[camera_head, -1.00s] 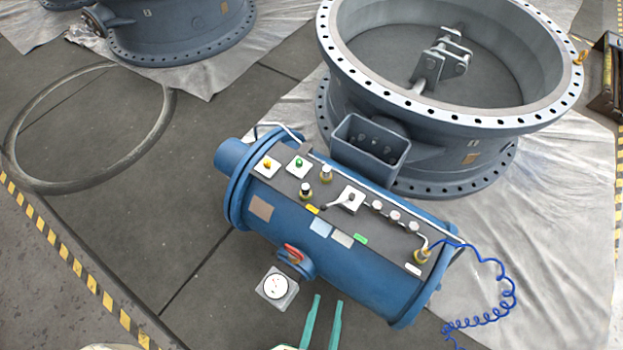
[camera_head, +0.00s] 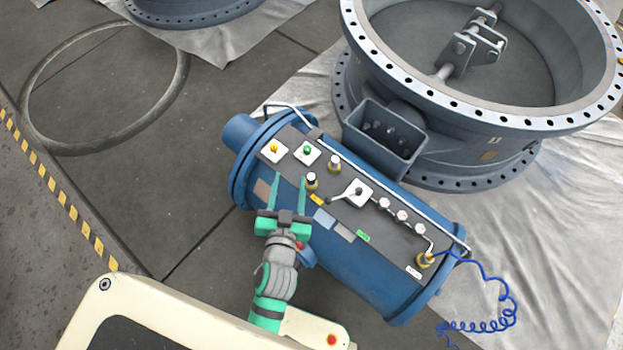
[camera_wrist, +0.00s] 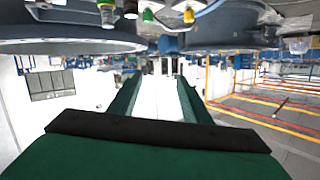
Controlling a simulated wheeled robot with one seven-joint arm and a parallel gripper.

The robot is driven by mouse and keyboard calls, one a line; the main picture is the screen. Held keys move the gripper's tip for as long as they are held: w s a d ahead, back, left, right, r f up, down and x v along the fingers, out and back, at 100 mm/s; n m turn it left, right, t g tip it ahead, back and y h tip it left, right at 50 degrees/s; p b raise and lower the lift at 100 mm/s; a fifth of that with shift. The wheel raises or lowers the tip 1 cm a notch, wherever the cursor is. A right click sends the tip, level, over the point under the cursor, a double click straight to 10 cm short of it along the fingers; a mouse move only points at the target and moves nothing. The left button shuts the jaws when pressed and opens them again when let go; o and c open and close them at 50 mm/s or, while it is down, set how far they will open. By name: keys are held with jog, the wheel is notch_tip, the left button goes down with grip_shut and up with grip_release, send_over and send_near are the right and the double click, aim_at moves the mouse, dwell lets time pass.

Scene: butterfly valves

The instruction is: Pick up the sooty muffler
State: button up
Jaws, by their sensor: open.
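Two short brass fittings with pale tops stand on the dark panel of the blue cylinder: a nearer one (camera_head: 311,181) with dark marks around its cap and a farther one (camera_head: 334,164). I cannot tell for certain which is the sooty muffler. A third brass fitting (camera_head: 425,259) at the panel's right end joins a blue coiled hose. My gripper (camera_head: 288,179) is open and empty, its fingers over the panel's left part, just left of the nearer fitting. In the wrist view the open fingers (camera_wrist: 158,80) point forward, with fittings (camera_wrist: 108,14) at the top edge.
A yellow button (camera_head: 274,151) and a green button (camera_head: 307,152) lie just beyond my fingertips. A lever (camera_head: 345,196) and silver knobs (camera_head: 401,215) stand to the right. A large grey valve ring (camera_head: 470,110) rises behind the cylinder. Open floor lies left.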

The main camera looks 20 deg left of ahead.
jog(key=w+a+r+n+g+y, duration=0.25)
jog(key=w+a+r+n, duration=0.2)
jog(key=a, duration=0.35)
jog(key=w+a+r+n+g+y, duration=0.1)
jog(key=w+a+r+n+y, duration=0.3)
jog(key=a, duration=0.4)
jog(key=n+g+h, duration=1.1)
jog(key=n, duration=0.8)
send_near(311, 177)
jog(key=shift+w+d+f, duration=0.1)
jog(key=shift+d+f, duration=0.1)
jog(key=shift+d, duration=0.05)
notch_tip(311, 177, down, 10)
jog(key=shift+f, duration=0.15)
jog(key=shift+a, duration=0.1)
jog(key=c, duration=1.1)
